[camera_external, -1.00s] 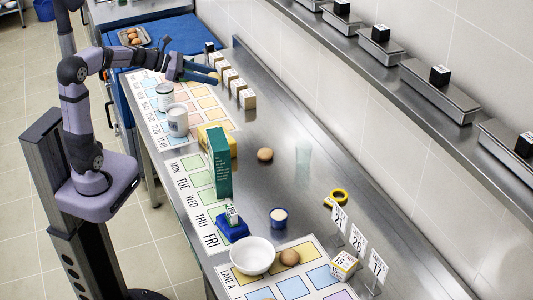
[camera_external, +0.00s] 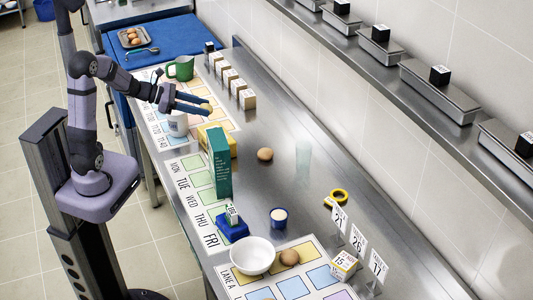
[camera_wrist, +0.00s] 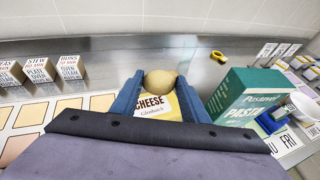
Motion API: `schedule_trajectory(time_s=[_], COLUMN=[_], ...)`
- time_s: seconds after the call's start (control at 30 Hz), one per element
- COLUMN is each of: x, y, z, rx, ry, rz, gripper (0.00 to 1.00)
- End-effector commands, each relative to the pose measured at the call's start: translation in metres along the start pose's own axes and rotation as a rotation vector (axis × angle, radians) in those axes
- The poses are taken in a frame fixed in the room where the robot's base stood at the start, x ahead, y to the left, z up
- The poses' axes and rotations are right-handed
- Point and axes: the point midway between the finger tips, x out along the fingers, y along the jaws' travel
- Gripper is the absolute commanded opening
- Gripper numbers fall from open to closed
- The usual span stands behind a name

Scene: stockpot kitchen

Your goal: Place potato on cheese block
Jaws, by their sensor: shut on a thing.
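The potato (camera_wrist: 160,80) is a round yellow-tan thing between the fingertips of my gripper (camera_wrist: 160,81) in the wrist view. It also shows at the tips of my gripper (camera_external: 206,108) in the external view. My gripper is shut on it. The cheese block (camera_wrist: 152,106) is yellow with a "CHEESE" label and shows below and behind the potato in the wrist view. In the external view the cheese block (camera_external: 204,133) stands on the counter, partly hidden by the green pasta box (camera_external: 220,163). The potato appears above the cheese block, apart from it.
The pasta box (camera_wrist: 244,98) stands close to the cheese block. A brown round item (camera_external: 265,154) lies on the open steel counter.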

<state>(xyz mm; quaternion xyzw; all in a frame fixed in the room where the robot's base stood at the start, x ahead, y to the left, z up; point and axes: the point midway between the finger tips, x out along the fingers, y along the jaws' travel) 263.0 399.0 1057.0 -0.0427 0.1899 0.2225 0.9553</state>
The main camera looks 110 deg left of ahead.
Motion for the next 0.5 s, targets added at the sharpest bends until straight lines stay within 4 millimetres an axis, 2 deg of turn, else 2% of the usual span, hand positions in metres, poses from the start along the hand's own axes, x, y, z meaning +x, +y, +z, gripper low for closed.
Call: schedule_trajectory(time_s=[0.3, 0.5], x=[0.016, 0.022], y=[-0.001, -0.001], z=[-0.039, -0.052], rx=[-0.007, -0.002], ry=[0.002, 0.0], rz=[-0.003, -0.002], gripper=[0.18, 0.18])
